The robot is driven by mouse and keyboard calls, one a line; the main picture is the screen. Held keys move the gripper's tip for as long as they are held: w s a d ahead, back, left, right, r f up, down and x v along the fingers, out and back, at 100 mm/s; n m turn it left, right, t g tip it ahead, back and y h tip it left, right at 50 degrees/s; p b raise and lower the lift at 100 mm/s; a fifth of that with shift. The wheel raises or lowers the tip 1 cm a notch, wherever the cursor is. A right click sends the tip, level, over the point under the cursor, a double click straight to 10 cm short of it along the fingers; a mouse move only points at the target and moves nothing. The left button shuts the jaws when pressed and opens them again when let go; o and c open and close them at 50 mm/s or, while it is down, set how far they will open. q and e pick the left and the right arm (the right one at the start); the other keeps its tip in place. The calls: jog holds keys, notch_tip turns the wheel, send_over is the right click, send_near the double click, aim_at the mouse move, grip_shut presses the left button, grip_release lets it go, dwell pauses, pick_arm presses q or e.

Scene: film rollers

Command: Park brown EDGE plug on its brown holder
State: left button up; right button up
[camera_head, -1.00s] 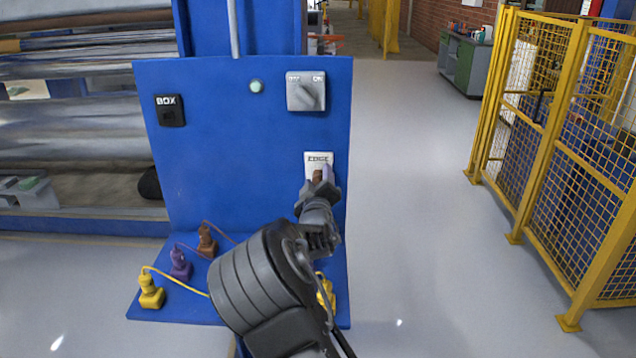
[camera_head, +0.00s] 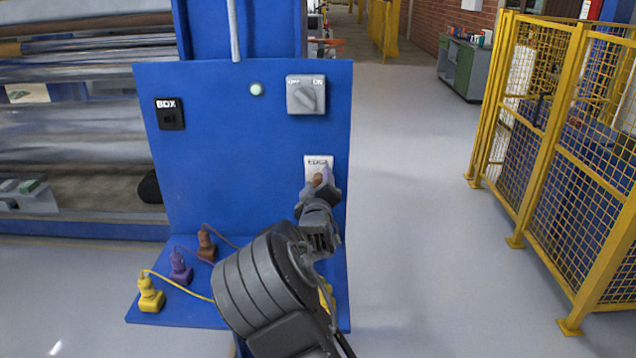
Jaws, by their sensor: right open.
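The white EDGE socket (camera_head: 319,160) is on the right side of the blue panel. A small brown plug (camera_head: 318,180) shows at the socket, partly hidden by my right gripper. My right gripper (camera_head: 320,188) is open, its fingers on either side of the brown plug; whether they touch it I cannot tell. On the blue base at left stands a brown plug or holder (camera_head: 206,243) with a cable running right behind my arm. Any brown holder on the right part of the base is hidden by my arm. My left gripper is not in view.
A purple plug (camera_head: 181,267) and a yellow plug (camera_head: 149,294) stand on the base at left. A yellow piece (camera_head: 327,297) shows beside my arm. The panel has a BOX socket (camera_head: 170,114) and a grey OFF/ON switch (camera_head: 306,95). A yellow fence (camera_head: 545,150) stands right.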

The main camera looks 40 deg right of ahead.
dwell(0.7)
grip_shut()
dwell(0.3)
jog(key=shift+o, duration=2.4)
grip_release()
jog(key=shift+s+a, duration=0.1)
jog(key=b+v, duration=0.1)
jog(key=v, duration=0.6)
jog(key=shift+s+a, duration=0.15)
jog(key=shift+s, duration=0.1)
